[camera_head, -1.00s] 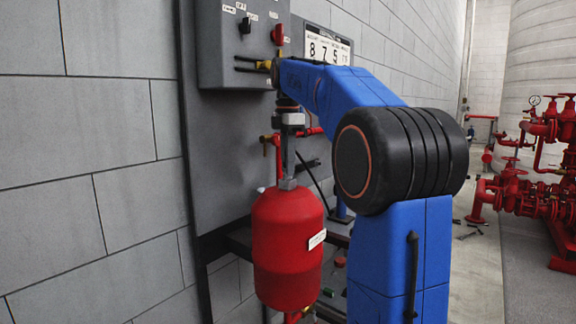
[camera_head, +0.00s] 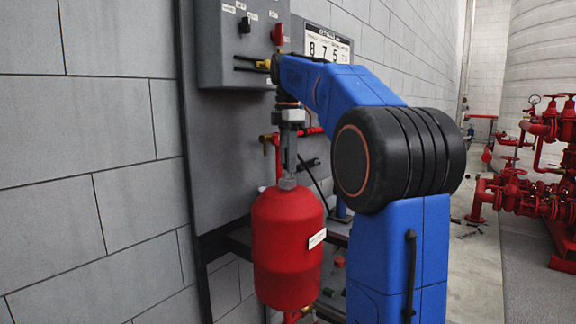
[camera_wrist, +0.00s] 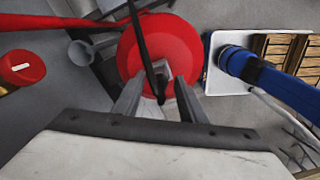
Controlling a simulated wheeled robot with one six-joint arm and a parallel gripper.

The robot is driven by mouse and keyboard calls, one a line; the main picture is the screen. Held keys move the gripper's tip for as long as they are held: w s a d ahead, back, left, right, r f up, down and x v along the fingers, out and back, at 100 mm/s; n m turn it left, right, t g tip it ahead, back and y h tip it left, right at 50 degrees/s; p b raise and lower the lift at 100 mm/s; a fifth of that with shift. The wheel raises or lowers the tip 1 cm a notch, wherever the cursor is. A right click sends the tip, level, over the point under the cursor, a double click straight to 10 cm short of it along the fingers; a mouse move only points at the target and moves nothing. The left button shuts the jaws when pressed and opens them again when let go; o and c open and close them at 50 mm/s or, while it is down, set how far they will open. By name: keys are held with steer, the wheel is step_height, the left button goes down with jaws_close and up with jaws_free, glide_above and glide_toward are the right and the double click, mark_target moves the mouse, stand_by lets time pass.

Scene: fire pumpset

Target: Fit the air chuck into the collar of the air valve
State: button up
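The red tank (camera_head: 288,245) stands upright with a grey fitting (camera_head: 288,183) on top. My gripper (camera_head: 289,172) points straight down over this fitting, its fingertips close to it. In the wrist view both grey fingers (camera_wrist: 160,82) stand apart, with a grey block between their tips. I take this block for the air chuck (camera_wrist: 162,69). A black hose (camera_wrist: 143,35) runs down to it between the fingers. The red tank top (camera_wrist: 187,45) lies beneath. The air valve and its collar cannot be told apart from the chuck, so I cannot tell whether the chuck is seated.
A grey control box (camera_head: 240,45) with a red knob hangs on the panel close behind my wrist. A red pipe (camera_head: 312,131) runs behind my gripper. Red pumps (camera_head: 535,190) stand far right.

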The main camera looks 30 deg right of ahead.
steer(key=shift+r, duration=3.15)
steer(key=shift+s, duration=0.1)
steer(key=s+a+f+m+t, duration=0.1)
steer(key=s+a+f+m, duration=0.4)
steer(key=s+f, duration=0.5)
steer(key=s+a+f+m+t, duration=0.2)
steer(key=s+a+f+m, duration=0.3)
steer(key=s+f, duration=0.5)
steer(key=s+a+f+m+t, duration=0.1)
steer(key=s+a+f+m, duration=0.4)
steer(key=s+f, duration=0.5)
step_height(320, 180, down, 7)
steer(key=shift+a+r+m+t, duration=0.1)
steer(key=shift+a+m+t, duration=0.2)
steer(key=shift+a+t, duration=0.15)
